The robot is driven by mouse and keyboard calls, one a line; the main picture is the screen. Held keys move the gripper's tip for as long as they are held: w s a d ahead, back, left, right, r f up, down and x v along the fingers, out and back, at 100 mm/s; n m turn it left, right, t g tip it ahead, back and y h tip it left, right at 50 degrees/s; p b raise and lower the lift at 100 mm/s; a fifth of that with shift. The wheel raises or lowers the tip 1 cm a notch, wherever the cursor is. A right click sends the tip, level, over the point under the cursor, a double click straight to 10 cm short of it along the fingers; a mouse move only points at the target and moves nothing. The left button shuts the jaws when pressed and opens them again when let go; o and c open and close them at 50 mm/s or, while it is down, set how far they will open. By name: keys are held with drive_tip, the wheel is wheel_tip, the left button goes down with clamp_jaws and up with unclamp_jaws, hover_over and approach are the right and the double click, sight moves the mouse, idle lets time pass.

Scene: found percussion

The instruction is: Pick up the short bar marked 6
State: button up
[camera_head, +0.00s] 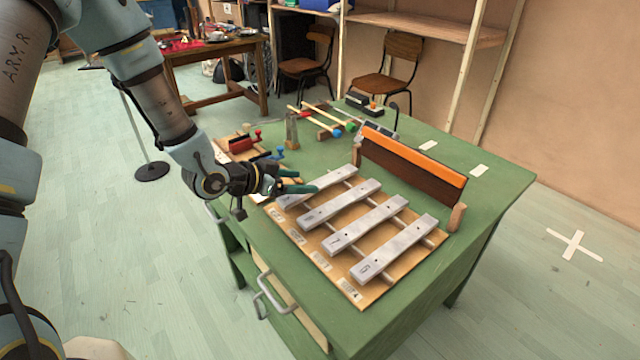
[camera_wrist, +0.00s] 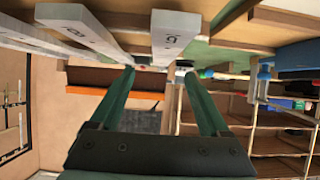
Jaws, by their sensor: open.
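Several pale grey bars lie side by side across two rails on a wooden board (camera_head: 318,262). The far-left bar (camera_head: 335,180) has a mark that looks like a 6 in the wrist view, where this bar (camera_wrist: 172,32) runs in from the top centre. The mark on the nearest bar (camera_head: 396,250) is hard to read, perhaps 5 or 6. My gripper (camera_head: 303,182) has green fingers and is at the far-left bar's near end, partly hiding it. In the wrist view its spread fingertips (camera_wrist: 159,71) appear either side of the bar's far end. The gripper is open and empty.
The board rests on a green table (camera_head: 480,210). A dark panel with an orange top (camera_head: 415,158) stands behind the bars. Mallets (camera_head: 320,118), a red-handled tool (camera_head: 243,143) and small items lie beyond my gripper. Bare tabletop lies right of the panel.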

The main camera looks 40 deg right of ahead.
sight(320, 183)
drive_tip(key=shift+w+f+p+x, duration=0.15)
drive_tip(key=shift+p+x, duration=0.4)
drive_tip(key=shift+x, duration=0.8)
drive_tip(key=shift+w+f+p+x, duration=0.1)
drive_tip(key=shift+p+x, duration=0.4)
drive_tip(key=shift+x, duration=0.85)
drive_tip(key=shift+a, duration=0.1)
clamp_jaws()
drive_tip(key=shift+r, duration=0.1)
